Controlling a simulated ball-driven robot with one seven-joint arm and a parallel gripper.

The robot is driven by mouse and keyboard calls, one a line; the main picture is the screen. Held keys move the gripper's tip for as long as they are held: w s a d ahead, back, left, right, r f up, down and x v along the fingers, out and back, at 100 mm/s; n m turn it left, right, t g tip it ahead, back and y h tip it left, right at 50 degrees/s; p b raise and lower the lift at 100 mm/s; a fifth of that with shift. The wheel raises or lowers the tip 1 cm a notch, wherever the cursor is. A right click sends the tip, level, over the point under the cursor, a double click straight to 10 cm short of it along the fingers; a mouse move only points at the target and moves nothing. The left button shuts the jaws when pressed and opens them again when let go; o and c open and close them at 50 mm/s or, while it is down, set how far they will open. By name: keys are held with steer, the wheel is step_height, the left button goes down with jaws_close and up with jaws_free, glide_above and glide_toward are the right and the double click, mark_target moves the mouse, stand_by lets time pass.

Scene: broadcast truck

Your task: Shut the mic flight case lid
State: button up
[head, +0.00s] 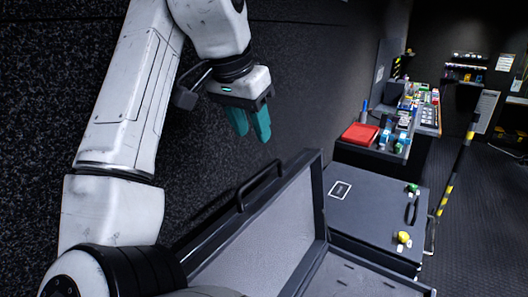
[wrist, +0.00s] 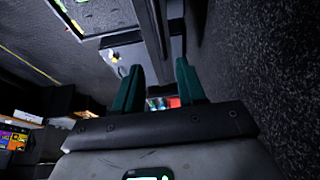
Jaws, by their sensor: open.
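The mic flight case lid (head: 262,240) stands open and tilted at the lower middle of the head view, its grey lining showing. A black handle (head: 262,184) is on its upper edge. The case's body (head: 352,280) shows partly at the bottom edge, grey inside; the rest is out of frame. My gripper (head: 249,124) is open and empty, its teal fingers pointing down above and behind the lid's handle, apart from it. In the wrist view my gripper's fingers (wrist: 160,88) are spread with nothing between them, and a dark edge, apparently the lid's (wrist: 152,30), lies beyond.
A closed dark case (head: 370,205) with green and yellow items on top stands right of the open case. Behind it a desk holds a red box (head: 361,133) and equipment. A black-and-yellow striped pole (head: 455,170) stands right. The dark textured wall is close behind my arm.

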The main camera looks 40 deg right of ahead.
mark_target(265, 169)
steer(key=p+x, duration=0.1)
steer(key=x, duration=0.9)
steer(key=shift+w+d+f+p, duration=0.1)
steer(key=shift+d+f+p, duration=0.1)
steer(key=shift+f+p, duration=0.1)
steer(key=shift+r, duration=0.1)
jaws_close()
